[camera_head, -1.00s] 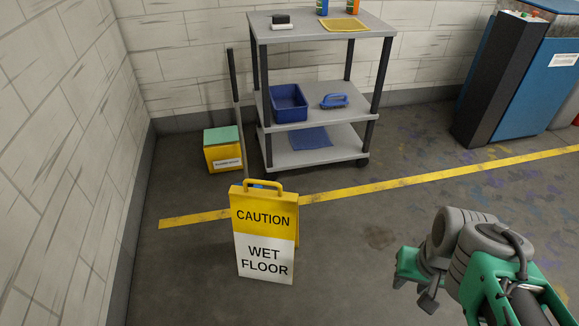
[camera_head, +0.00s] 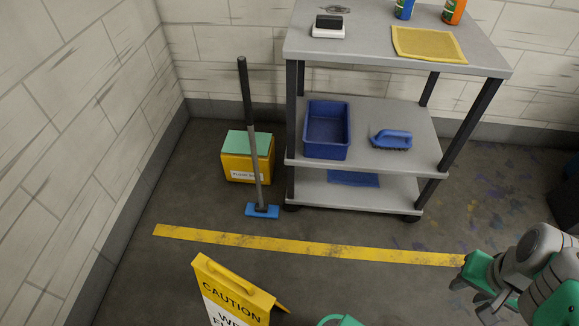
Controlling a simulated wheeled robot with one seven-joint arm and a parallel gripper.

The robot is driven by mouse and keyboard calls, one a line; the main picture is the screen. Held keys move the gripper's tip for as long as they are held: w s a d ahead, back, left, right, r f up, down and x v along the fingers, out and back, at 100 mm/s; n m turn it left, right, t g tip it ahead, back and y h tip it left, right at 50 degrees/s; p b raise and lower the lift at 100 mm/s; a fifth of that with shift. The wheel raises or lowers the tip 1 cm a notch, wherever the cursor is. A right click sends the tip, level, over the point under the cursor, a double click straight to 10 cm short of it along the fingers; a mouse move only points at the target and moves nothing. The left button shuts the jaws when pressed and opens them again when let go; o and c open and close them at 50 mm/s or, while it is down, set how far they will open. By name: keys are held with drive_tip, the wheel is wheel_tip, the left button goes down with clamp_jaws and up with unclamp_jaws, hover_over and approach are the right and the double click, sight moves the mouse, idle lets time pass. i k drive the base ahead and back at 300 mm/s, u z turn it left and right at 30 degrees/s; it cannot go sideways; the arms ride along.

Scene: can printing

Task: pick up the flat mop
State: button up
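The flat mop (camera_head: 254,150) stands nearly upright, leaning slightly, left of the grey cart. It has a long dark handle, grey lower down, and a flat blue head (camera_head: 249,211) on the floor. Its handle passes in front of a yellow box.
The grey cart (camera_head: 420,183) holds a blue bin (camera_head: 327,130), a blue brush (camera_head: 391,140) and bottles. A yellow box with a green top (camera_head: 238,163) stands behind the mop. A yellow caution sign (camera_head: 232,290) stands in front. Floor between sign and mop is clear.

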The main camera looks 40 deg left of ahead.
sight(262, 209)
drive_tip(key=i, duration=1.45)
drive_tip(key=u, duration=4.9)
